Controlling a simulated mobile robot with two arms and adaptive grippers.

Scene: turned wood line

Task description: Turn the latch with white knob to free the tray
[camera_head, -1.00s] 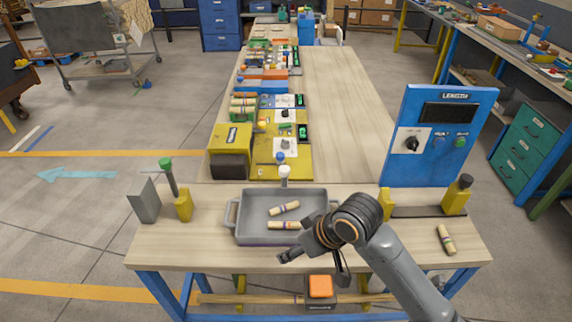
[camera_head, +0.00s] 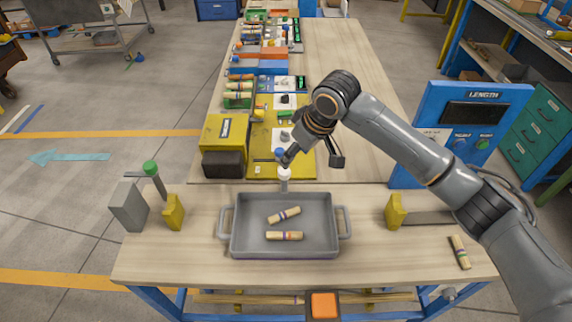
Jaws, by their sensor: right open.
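The grey tray (camera_head: 236,247) sits on the near bench with two wooden pieces (camera_head: 284,236) lying in it. The white knob (camera_head: 284,173) tops a short upright post at the middle of the tray's far edge. My right gripper (camera_head: 312,160) is open and empty above the far side of the tray. One finger is close to the white knob, just above it in the picture; I cannot tell whether they touch. The other finger is off to the right. My left gripper is not in view.
A green-knobbed post (camera_head: 151,168) and a yellow block (camera_head: 174,212) stand left of the tray. Another yellow block (camera_head: 396,212) and a loose wooden piece (camera_head: 460,252) are to the right. A yellow machine (camera_head: 225,140) stands behind the tray. The blue LENGTH panel (camera_head: 432,105) is partly behind my arm.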

